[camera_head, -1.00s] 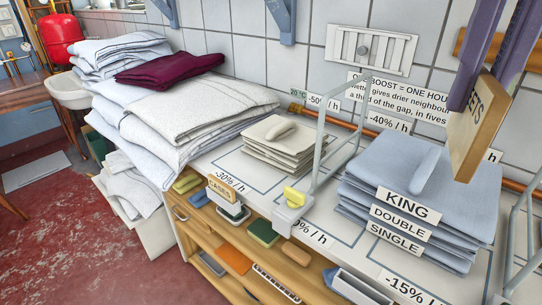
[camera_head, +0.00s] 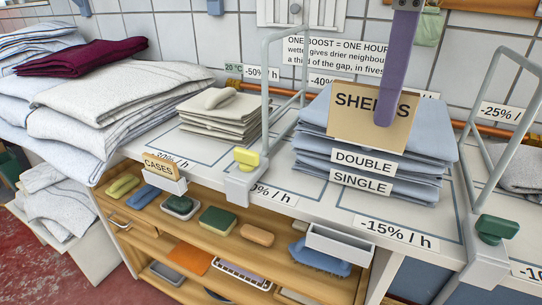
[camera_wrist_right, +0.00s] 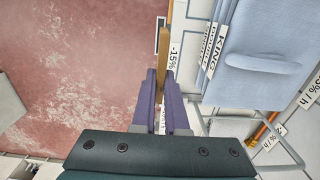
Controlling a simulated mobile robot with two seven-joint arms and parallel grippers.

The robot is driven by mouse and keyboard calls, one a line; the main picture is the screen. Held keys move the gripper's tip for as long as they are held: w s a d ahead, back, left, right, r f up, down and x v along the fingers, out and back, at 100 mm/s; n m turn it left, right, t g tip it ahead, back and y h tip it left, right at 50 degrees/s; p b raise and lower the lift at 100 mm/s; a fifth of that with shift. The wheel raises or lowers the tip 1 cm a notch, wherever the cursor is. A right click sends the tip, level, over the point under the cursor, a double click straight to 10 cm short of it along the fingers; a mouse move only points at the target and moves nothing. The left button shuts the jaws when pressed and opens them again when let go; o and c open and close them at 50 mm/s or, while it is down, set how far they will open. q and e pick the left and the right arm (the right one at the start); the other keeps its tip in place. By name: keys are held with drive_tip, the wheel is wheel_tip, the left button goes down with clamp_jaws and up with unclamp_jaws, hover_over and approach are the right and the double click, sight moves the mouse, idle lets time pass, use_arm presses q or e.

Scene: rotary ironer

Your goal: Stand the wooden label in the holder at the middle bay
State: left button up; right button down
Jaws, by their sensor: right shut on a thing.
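The wooden label (camera_head: 350,115) reads "SHEETS" and hangs in the air in front of the blue folded stack of the middle bay. My right gripper (camera_head: 385,112) is shut on it near its right end; one purple finger covers some letters. In the right wrist view the label (camera_wrist_right: 163,45) shows edge-on between the fingers (camera_wrist_right: 164,95). The middle bay's holder (camera_head: 338,246) is a white, empty trough on the shelf front, below the label and apart from it. My left gripper is not in view.
A "CASES" label (camera_head: 160,165) stands in the left bay's holder (camera_head: 168,183). Wire dividers with a yellow clip (camera_head: 246,158) and a green clip (camera_head: 497,228) flank the middle bay. The blue stack (camera_head: 440,160) carries smaller "DOUBLE" and "SINGLE" tags.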

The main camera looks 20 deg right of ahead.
drive_tip(key=shift+f+b, duration=1.2)
drive_tip(key=shift+f, duration=7.6)
drive_tip(key=shift+f, duration=0.15)
drive_tip(key=c, duration=0.9)
unclamp_jaws()
drive_tip(key=shift+c, duration=0.2)
